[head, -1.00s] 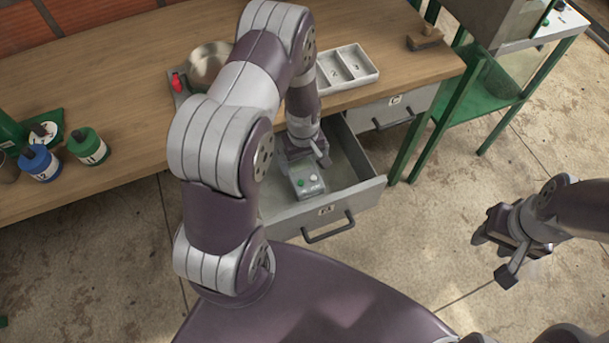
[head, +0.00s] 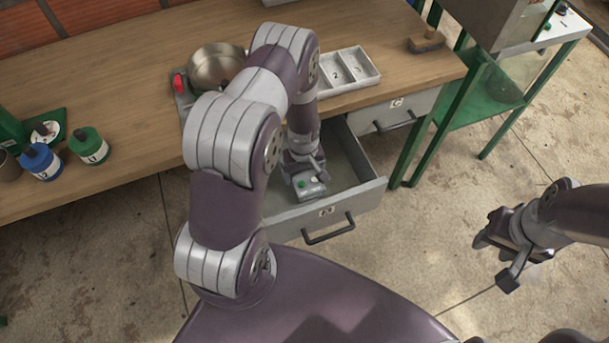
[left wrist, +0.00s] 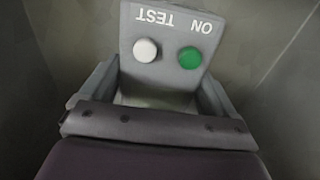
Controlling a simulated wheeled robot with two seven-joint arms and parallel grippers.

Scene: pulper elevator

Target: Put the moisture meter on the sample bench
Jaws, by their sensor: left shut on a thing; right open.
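The moisture meter (head: 309,184) is a small grey device with a green and a white button, inside the open drawer (head: 357,199) under the wooden sample bench (head: 130,85). My left gripper (head: 304,172) reaches down into the drawer and is shut on the meter. In the left wrist view the meter (left wrist: 168,62) shows its TEST and ON labels between the fingers; its lower part is hidden. I cannot tell whether it touches the drawer floor. My right gripper (head: 505,255) is open and empty, out over the floor at the right.
On the bench are a metal bowl on a scale (head: 216,66), a white divided tray (head: 346,72), a brush (head: 427,41) and green and blue containers (head: 88,146) at the left. A closed drawer (head: 398,110) sits to the right. A green stand (head: 490,100) is beside the bench.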

